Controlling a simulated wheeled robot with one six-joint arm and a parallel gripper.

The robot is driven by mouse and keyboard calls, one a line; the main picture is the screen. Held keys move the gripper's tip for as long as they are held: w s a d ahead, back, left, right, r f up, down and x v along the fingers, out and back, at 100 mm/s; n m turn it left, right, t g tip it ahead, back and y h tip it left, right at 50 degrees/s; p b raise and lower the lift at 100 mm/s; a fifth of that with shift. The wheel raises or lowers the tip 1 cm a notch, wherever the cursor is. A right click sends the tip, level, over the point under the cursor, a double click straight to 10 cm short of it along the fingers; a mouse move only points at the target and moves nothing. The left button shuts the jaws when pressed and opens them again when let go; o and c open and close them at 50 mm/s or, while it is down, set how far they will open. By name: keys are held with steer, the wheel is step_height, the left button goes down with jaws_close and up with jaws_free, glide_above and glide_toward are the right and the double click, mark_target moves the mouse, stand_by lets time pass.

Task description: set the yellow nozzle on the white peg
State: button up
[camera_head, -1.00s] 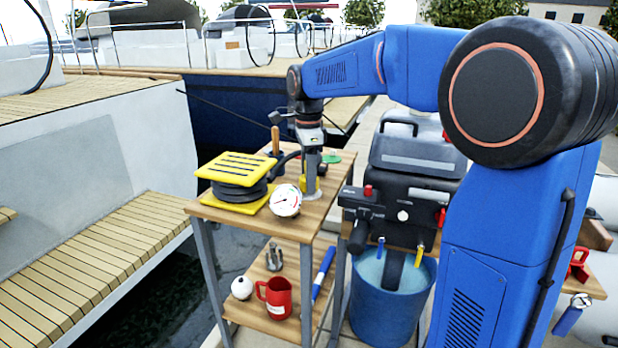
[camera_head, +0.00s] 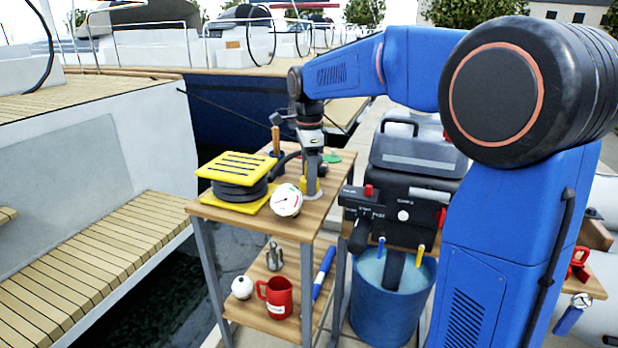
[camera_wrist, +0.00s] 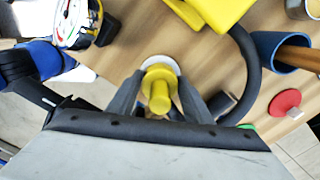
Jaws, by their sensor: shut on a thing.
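The yellow nozzle (camera_wrist: 159,95) is between the two fingers of my gripper (camera_wrist: 160,99) in the wrist view, and the gripper is shut on it. A white round rim, seemingly of the white peg (camera_wrist: 173,64), shows just past the nozzle's far side, on the wooden table top. The peg's upright part is hidden, so I cannot tell whether the nozzle is around it or only above it. In the head view my gripper (camera_head: 312,178) is low over the table, with a bit of the yellow nozzle (camera_head: 304,184) showing beside the fingers.
A yellow slatted block with a black hose coil (camera_head: 238,178) and a white gauge (camera_head: 286,200) stand left of my gripper. A blue holder with a wooden handle (camera_wrist: 283,50) and a red disc (camera_wrist: 285,103) lie to the right in the wrist view. A black hose (camera_wrist: 247,70) curves nearby.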

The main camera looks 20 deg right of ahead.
steer(key=shift+f, duration=0.35)
steer(key=o, duration=0.8)
steer(key=shift+o, duration=0.2)
steer(key=shift+r, duration=0.15)
steer(key=shift+r, duration=5.35)
